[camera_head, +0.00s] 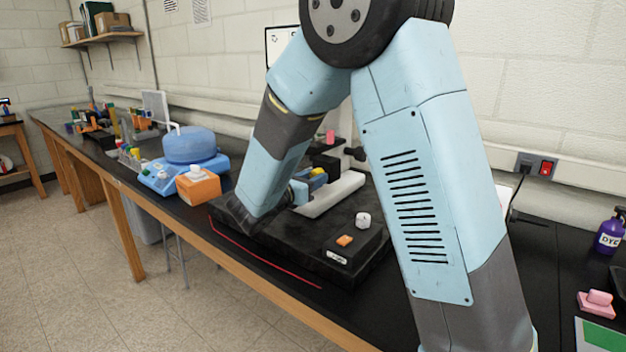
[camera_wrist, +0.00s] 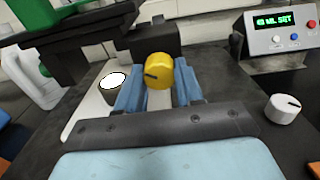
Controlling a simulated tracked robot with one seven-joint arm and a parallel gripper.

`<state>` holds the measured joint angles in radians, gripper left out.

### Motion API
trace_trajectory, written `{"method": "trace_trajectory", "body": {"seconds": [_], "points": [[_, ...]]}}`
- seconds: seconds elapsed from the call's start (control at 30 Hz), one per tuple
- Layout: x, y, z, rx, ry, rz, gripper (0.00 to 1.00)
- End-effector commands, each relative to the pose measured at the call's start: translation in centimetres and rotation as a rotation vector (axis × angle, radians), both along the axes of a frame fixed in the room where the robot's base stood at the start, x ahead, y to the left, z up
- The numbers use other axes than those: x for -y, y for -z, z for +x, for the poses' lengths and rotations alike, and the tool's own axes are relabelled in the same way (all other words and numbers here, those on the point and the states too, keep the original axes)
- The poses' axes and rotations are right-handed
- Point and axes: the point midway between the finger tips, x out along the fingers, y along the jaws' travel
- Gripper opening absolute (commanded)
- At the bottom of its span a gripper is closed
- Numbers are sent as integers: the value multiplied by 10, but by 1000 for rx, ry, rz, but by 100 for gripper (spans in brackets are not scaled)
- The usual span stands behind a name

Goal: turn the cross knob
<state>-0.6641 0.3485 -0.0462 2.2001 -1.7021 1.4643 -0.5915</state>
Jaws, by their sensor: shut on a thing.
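A yellow knob (camera_wrist: 159,68) with a dark mark on its face sits between the two blue fingers of my gripper (camera_wrist: 159,88) in the wrist view. The fingers are shut on its sides and hide its lower part. I cannot make out a cross shape on it. In the head view the yellow knob (camera_head: 318,172) shows small beyond the blue fingers of my gripper (camera_head: 302,188), beside a dark block. My arm link hides part of that area.
A white knob (camera_wrist: 284,108) stands right of my gripper, near a box with a green display (camera_wrist: 282,28). A dark cup-like piece with a white top (camera_wrist: 115,82) is close at left. A blue device (camera_head: 190,150) and an orange block (camera_head: 198,186) stand left on the bench.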

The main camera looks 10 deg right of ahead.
Motion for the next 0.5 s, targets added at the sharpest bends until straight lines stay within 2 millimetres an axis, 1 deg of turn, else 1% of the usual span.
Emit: {"method": "trace_trajectory", "body": {"seconds": [0.2, 0.5], "points": [[0, 2, -1, -143, -2, -138, 6], [0, 2, -1, -293, -3, -289, 6]]}}
